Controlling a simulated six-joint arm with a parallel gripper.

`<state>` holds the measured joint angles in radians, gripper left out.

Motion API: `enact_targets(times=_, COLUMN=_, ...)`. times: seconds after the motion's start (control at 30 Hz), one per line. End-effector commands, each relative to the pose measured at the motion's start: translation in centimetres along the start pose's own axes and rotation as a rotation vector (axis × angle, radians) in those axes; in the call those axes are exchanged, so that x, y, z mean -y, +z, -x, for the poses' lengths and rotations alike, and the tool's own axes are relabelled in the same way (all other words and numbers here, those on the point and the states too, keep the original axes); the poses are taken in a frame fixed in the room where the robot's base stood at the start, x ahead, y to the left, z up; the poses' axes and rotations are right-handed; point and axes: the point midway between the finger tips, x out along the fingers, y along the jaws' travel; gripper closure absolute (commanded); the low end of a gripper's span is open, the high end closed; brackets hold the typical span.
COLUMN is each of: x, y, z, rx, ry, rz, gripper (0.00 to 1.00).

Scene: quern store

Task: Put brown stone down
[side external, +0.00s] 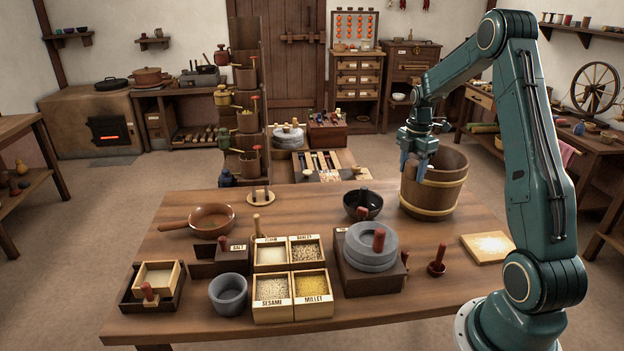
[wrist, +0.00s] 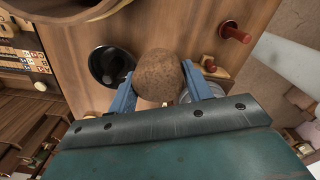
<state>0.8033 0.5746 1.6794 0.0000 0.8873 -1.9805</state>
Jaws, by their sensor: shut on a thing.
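The brown stone (wrist: 160,75) is round and speckled, and sits between the two blue fingers in the wrist view. My gripper (side external: 414,168) is shut on it. In the side view the gripper hangs above the table level, overlapping the left part of the wooden bucket (side external: 447,190).
A black bowl (side external: 362,204) stands left of the bucket. The grey quern (side external: 370,258), a box of grains (side external: 290,283) and a pan (side external: 211,219) stand nearby. A board with pale grain (side external: 488,247) lies at the right. Bare table shows between the bowl and the pan.

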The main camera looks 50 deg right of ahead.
Motion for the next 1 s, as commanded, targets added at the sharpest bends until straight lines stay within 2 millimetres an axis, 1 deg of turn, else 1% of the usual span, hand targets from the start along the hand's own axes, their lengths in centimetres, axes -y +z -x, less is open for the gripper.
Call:
enact_targets(times=0.03, x=-1.5, y=-1.3, z=0.0, rx=0.001, ry=0.002, rz=0.048, gripper=0.81)
enact_targets(times=0.17, x=-4.7, y=-4.7, z=0.1, rx=0.001, ry=0.002, rz=0.165, gripper=0.81)
enact_targets(times=0.2, x=-5.5, y=-5.8, z=0.1, rx=0.001, ry=0.002, rz=0.2, gripper=0.81)
enact_targets(times=0.27, x=-6.8, y=-7.6, z=0.1, rx=0.001, ry=0.002, rz=0.253, gripper=0.81)
enact_targets(times=0.3, x=-7.7, y=-8.8, z=0.1, rx=0.001, ry=0.002, rz=0.29, gripper=0.81)
enact_targets(times=0.37, x=-8.8, y=-10.7, z=0.1, rx=0.001, ry=0.002, rz=0.342, gripper=0.81)
enact_targets(times=0.4, x=-9.5, y=-12.0, z=0.2, rx=0.001, ry=0.002, rz=0.379, gripper=0.81)
enact_targets(times=0.47, x=-10.5, y=-14.0, z=0.1, rx=0.001, ry=0.002, rz=0.431, gripper=0.81)
enact_targets(times=0.5, x=-11.1, y=-15.4, z=0.2, rx=0.001, ry=0.002, rz=0.467, gripper=0.81)
enact_targets(times=0.7, x=-13.4, y=-22.2, z=0.1, rx=0.001, ry=0.002, rz=0.634, gripper=0.81)
enact_targets(times=0.8, x=-14.0, y=-24.9, z=0.1, rx=0.0, ry=0.002, rz=0.698, gripper=0.81)
enact_targets(times=0.9, x=-14.3, y=-26.9, z=0.1, rx=0.0, ry=0.001, rz=0.745, gripper=0.81)
enact_targets(times=1.0, x=-14.5, y=-28.1, z=0.1, rx=0.0, ry=0.002, rz=0.772, gripper=0.81)
